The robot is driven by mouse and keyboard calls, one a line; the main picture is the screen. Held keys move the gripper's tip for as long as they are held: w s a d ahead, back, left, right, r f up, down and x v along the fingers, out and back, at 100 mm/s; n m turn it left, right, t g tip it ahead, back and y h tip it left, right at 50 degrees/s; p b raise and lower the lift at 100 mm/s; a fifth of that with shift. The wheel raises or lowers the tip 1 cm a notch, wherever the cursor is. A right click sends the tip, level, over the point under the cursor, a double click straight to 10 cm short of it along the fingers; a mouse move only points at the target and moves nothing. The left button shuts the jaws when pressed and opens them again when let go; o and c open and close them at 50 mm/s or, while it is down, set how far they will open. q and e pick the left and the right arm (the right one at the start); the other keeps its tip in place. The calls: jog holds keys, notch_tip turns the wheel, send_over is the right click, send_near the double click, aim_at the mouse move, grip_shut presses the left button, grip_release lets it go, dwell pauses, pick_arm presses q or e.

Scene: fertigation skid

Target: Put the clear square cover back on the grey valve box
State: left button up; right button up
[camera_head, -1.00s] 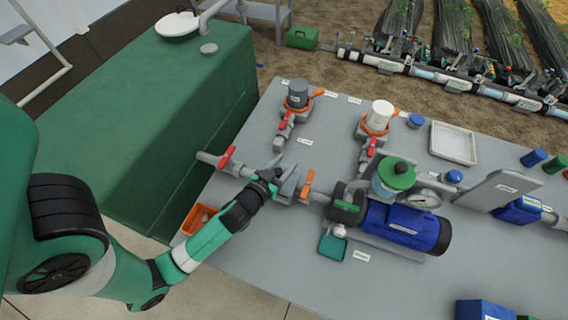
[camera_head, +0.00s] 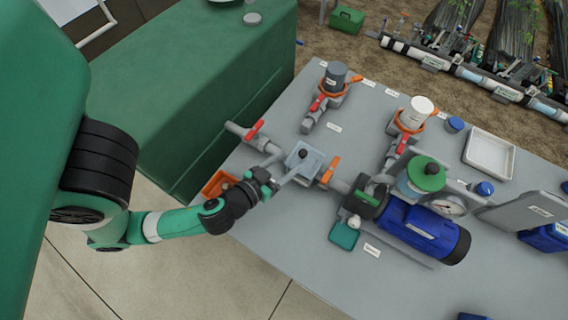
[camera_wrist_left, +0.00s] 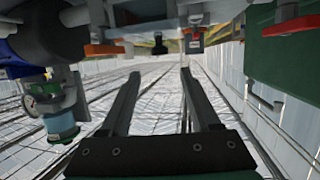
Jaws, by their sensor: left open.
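The grey valve box (camera_head: 291,168) sits in the pipe line between a red-handled valve and an orange-handled valve. The clear square cover (camera_head: 313,160), pale bluish with a black knob, lies over its top in the head view. I cannot tell whether it sits fully flush. My left gripper (camera_head: 284,163) is open, its fingers pointing at the box from the lower left, with nothing seen between them. In the left wrist view the open fingers (camera_wrist_left: 159,74) show below a black knob (camera_wrist_left: 158,44). My right gripper is not in view.
A red-handled valve (camera_head: 255,130) and an orange-handled valve (camera_head: 329,170) flank the box. A blue pump (camera_head: 420,230) stands to the right. An orange bin (camera_head: 216,184) lies near the left table edge. The grey tabletop (camera_head: 300,245) is bare in front.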

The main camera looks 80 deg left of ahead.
pick_arm(q)
jog(key=shift+s+d+r, duration=0.2)
jog(key=shift+s+r, duration=0.05)
jog(key=shift+s, duration=0.15)
jog(key=w+d+r+m+t+h, duration=0.15)
jog(key=w+d+r+t, duration=0.25)
jog(key=w+r, duration=0.7)
jog(key=w+d+r+t+h, duration=0.2)
jog(key=w+d+r+t, duration=0.15)
jog(key=w+r, duration=0.75)
jog(key=s+d+r+m+t+h, duration=0.2)
jog(key=r+t+h, duration=0.1)
jog(key=r, duration=0.8)
jog(key=s+d+r+m+t+h, duration=0.2)
jog(key=s+d+r+t, duration=0.1)
jog(key=r, duration=0.7)
jog(key=s+d+r+m+t+h, duration=0.2)
jog(key=r+m+t+h, duration=0.1)
jog(key=r, duration=0.8)
notch_tip(320, 180, up, 34)
jog(key=p, duration=3.4)
notch_tip(320, 180, down, 36)
jog(key=b, duration=3.5)
jog(key=shift+g+b, duration=0.35)
jog(key=shift+b, duration=0.05)
